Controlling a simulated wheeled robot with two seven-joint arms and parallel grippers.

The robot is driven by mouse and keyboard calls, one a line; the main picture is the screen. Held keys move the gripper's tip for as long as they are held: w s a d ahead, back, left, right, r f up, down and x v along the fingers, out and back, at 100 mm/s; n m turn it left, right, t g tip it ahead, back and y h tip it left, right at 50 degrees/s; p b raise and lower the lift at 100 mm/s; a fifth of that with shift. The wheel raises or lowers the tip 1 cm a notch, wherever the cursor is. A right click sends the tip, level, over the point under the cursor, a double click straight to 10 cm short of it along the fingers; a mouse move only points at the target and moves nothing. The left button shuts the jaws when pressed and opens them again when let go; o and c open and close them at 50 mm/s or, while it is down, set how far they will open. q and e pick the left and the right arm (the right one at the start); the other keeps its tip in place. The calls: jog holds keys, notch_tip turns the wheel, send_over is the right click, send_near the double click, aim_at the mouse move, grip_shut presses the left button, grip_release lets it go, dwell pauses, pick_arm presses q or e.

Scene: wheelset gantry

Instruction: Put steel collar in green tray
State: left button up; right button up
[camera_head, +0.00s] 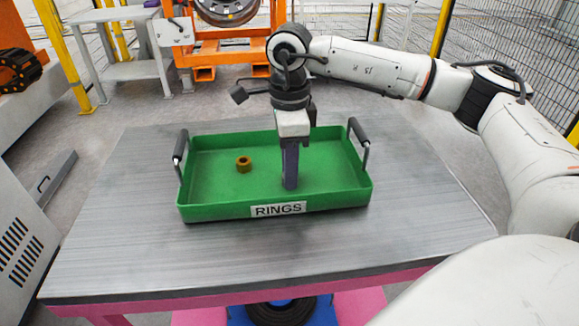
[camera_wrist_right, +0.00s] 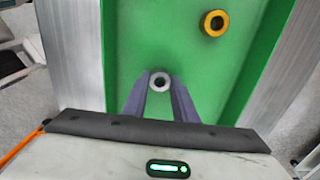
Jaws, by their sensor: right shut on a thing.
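The green tray (camera_head: 222,205), marked RINGS, sits on the table; its floor also fills much of the right wrist view (camera_wrist_right: 135,35). My right gripper (camera_head: 290,187) points down inside the tray, right of its middle. It is shut on the steel collar, a small grey ring (camera_wrist_right: 160,81) seen between the fingertips in the right wrist view. In the head view the fingers hide the collar. I cannot tell if the collar touches the tray floor. My left gripper is not in view.
A brass-coloured ring (camera_head: 243,164) lies on the tray floor left of my right gripper. The tray has upright black handles (camera_head: 181,146) at both ends. The grey table (camera_head: 120,235) is clear around the tray. An orange stand (camera_head: 225,50) is behind it.

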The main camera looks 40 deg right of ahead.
jog(key=shift+f, duration=0.1)
jog(key=o, duration=1)
jog(key=shift+o, duration=0.2)
notch_tip(320, 180, up, 12)
